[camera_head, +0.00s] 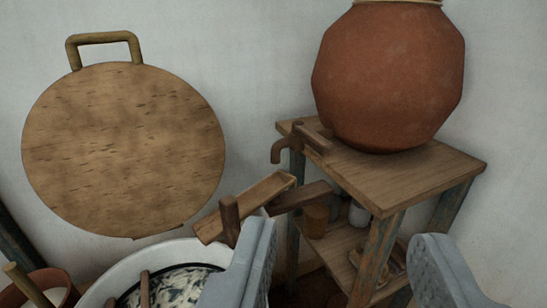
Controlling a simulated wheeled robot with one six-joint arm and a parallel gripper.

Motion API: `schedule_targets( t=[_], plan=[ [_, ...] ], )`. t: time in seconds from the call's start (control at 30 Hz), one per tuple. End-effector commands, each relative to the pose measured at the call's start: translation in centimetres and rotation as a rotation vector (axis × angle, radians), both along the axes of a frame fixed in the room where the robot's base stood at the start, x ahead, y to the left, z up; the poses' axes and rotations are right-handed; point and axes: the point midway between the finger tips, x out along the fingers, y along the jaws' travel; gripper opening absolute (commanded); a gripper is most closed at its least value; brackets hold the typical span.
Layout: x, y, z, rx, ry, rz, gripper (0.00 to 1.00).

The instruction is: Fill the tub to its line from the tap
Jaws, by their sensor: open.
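A brown tap (288,149) with a down-turned spout sticks out leftward from the foot of a large terracotta pot (388,80). No water shows at the spout. A white tub (128,264) stands at the lower left, cut off by the frame. A wooden trough (262,197) slopes down from below the tap toward the tub. My gripper (343,240) is open and empty, its two grey fingers wide apart in front of the stand. The left finger hides the tub's right side.
The pot stands on a wooden stand (440,165) with a lower shelf holding an orange-brown cup (315,221) and a white jar (358,214). A round wooden lid (122,150) with a handle is against the wall. A reddish-brown vessel (62,278) with a stick sits lower left.

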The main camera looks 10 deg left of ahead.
Motion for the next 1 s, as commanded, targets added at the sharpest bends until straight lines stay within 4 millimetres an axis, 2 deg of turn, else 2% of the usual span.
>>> schedule_targets(
  t=[0.17, 0.5, 1.0],
  plan=[
    [2.0, 0.2, 1.0, -0.031, 0.068, 0.006, 0.44],
    [8.0, 0.5, 3.8, -0.142, 0.294, 0.034, 0.44],
    [16.5, 1.1, 6.3, -0.300, 0.628, 0.095, 0.44]
  ],
)
